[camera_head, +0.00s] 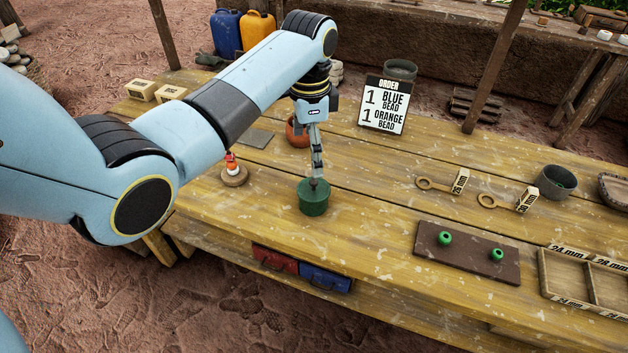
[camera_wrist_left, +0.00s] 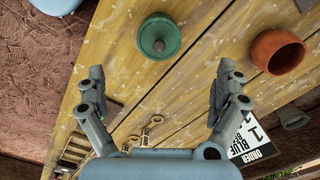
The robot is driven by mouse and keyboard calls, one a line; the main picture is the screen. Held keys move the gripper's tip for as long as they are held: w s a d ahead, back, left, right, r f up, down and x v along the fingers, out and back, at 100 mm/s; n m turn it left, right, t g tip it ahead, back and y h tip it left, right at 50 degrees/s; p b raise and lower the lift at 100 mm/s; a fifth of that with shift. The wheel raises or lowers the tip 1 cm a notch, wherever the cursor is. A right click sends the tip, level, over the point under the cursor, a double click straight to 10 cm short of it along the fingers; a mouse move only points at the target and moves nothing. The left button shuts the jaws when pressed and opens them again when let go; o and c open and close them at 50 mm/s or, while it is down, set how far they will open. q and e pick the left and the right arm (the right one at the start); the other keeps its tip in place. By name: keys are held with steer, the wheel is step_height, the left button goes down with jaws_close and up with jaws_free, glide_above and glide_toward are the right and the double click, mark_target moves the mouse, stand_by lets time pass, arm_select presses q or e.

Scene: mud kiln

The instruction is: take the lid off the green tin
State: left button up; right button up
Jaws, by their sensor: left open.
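The green tin (camera_head: 312,203) stands upright on the wooden table, near its front edge in the head view. In the left wrist view the tin (camera_wrist_left: 153,47) shows from above, its round lid (camera_wrist_left: 172,36) on top with a small knob in the middle. My left gripper (camera_head: 316,177) points down, seen nearly edge-on over the tin. In the left wrist view my left gripper (camera_wrist_left: 161,76) has its fingers wide apart with nothing between them, and the tin lies beyond the fingertips. My right gripper is in neither view.
A terracotta pot (camera_head: 298,136) stands close behind my left gripper. A small stack with orange and white pieces (camera_head: 232,168) is left of the tin. An order sign (camera_head: 385,104) stands behind. A dark board with green beads (camera_head: 468,258) lies right; table between is clear.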

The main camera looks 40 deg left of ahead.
arm_select(q)
glide_above(313, 181)
steer(key=f, duration=0.4)
steer(key=shift+s+a+f, duration=0.15)
steer(key=shift+a+f, duration=0.05)
steer(key=shift+f, duration=0.1)
steer(key=f, duration=0.5)
steer(key=shift+w+d+f, duration=0.2)
steer(key=shift+f, duration=0.15)
steer(key=shift+c, duration=0.4)
steer(key=c, duration=0.8)
